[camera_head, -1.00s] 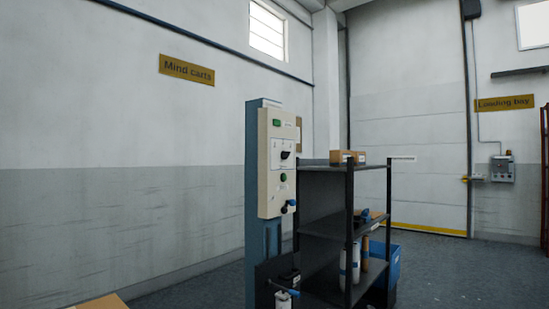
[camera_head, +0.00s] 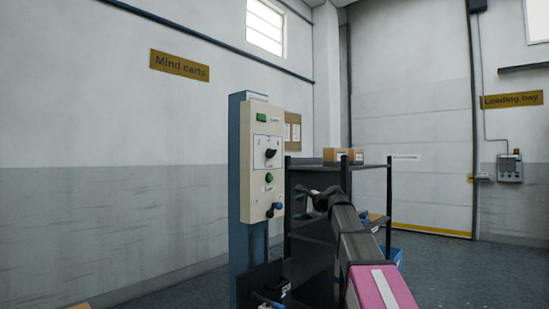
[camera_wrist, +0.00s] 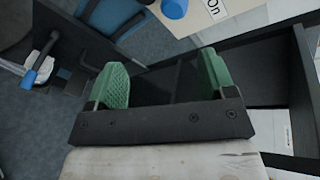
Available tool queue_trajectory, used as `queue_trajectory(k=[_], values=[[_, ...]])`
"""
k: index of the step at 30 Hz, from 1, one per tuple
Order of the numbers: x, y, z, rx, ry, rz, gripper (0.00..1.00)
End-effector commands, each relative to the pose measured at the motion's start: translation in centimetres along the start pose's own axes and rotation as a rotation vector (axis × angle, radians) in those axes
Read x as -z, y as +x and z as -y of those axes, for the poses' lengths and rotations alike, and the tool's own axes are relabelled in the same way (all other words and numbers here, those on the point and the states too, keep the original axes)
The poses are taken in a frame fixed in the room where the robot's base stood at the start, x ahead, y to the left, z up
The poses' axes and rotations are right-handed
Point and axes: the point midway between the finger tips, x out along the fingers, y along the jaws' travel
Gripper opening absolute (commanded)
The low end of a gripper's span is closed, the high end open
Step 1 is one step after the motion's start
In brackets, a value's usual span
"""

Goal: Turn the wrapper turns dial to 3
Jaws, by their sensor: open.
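A cream control panel (camera_head: 247,185) is fixed to a blue column in the head view. The black dial (camera_head: 271,153) sits on a white plate in its upper half, with small marks too blurred to read. My gripper (camera_head: 310,192) is at the end of my raised arm, to the right of and below the dial, apart from the panel. In the wrist view my gripper (camera_wrist: 158,85) shows two green fingers spread wide with nothing between them. The dial cannot be made out in the wrist view.
On the panel are a green light (camera_head: 261,118), a green button (camera_head: 269,178) and a blue-ended lever (camera_head: 277,207). A dark shelf rack (camera_head: 372,167) with boxes (camera_head: 336,155) on top stands close on the right. Floor is clear to the left.

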Motion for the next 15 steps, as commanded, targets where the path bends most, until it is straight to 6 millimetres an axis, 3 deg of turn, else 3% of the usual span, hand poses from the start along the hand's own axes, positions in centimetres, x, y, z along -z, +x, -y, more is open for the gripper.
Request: queue_trajectory(k=[1, 6, 10, 15], values=[[-1.6, -0.6, 3.0, 0.038, 0.039, 0.031, 0.77], [-6.9, -3.3, 10.3, 0.138, 0.186, 0.145, 0.77], [-10.1, -5.2, 14.1, 0.181, 0.267, 0.216, 0.77], [-12.2, -6.5, 16.4, 0.206, 0.322, 0.265, 0.77]])
